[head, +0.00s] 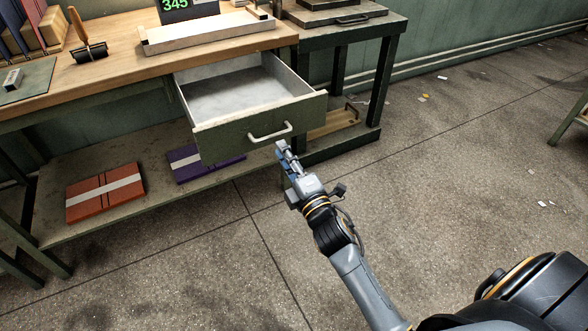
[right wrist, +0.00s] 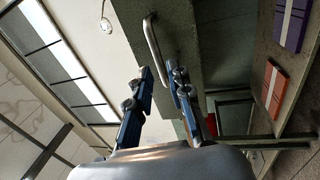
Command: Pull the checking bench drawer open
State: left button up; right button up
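The checking bench drawer (head: 258,129) stands pulled out from under the wooden bench top (head: 120,52), and its pale inside looks empty. Its green front carries a metal bar handle (head: 270,132). My right gripper (head: 283,150) is just below and right of the handle in the head view. The handle (right wrist: 153,48) shows just beyond the fingertips there, apparently not gripped. My left gripper is not in view.
Below the drawer, the bench's lower shelf (head: 140,214) holds an orange bundle (head: 104,192) and a purple bundle (head: 200,161). A green side table (head: 370,28) stands right of the drawer. The floor in front is open.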

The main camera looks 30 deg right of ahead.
jog(key=s, duration=0.2)
jog(key=s+f, duration=0.1)
jog(key=s, duration=0.2)
jog(key=shift+s+d, duration=0.1)
jog(key=shift+s, duration=0.25)
